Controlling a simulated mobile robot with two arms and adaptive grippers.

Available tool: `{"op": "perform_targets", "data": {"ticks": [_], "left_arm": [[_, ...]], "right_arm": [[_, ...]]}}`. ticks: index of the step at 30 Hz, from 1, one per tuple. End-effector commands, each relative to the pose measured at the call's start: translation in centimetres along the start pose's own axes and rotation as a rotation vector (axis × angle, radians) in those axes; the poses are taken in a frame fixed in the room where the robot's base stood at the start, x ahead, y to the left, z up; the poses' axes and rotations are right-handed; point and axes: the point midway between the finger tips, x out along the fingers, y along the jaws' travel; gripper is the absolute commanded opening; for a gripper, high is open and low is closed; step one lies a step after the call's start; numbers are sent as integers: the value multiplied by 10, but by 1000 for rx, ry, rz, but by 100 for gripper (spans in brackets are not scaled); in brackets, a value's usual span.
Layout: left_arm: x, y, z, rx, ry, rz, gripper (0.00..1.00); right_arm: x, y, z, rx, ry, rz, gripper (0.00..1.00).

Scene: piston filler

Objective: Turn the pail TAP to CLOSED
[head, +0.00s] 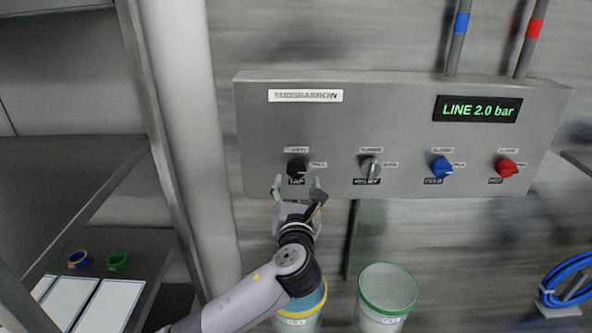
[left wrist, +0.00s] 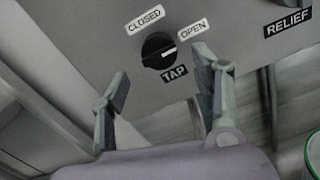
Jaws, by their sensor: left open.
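The black TAP knob (head: 297,168) sits at the lower left of the grey panel (head: 390,120). It also shows in the left wrist view (left wrist: 156,48), where its white mark points right, toward the OPEN label (left wrist: 193,30). The CLOSED label (left wrist: 144,20) lies above the knob. My left gripper (head: 297,184) is open and empty just below the knob. In the left wrist view its two fingers (left wrist: 163,74) stand apart, one to each lower side of the knob, with no visible grip on it. My right gripper is not in view.
A display (head: 477,109) reads LINE 2.0 bar. A green-rimmed pail (head: 386,300) stands below; another pail (head: 299,318) is partly behind my arm.

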Motion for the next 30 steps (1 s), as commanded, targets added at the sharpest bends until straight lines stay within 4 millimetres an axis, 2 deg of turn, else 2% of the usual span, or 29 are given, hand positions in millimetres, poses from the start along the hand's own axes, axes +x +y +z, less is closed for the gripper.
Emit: {"op": "perform_targets", "data": {"ticks": [1,6,12,24,30], "left_arm": [[11,0,2,2,1,1,59],[38,0,1,1,1,1,59],[56,0,0,0,0,0,59],[61,0,0,0,1,-1,58],[61,0,0,0,1,-1,45]], "right_arm": [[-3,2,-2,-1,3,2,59],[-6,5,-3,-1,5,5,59],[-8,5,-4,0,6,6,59],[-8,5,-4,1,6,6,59],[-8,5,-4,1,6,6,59]]}}
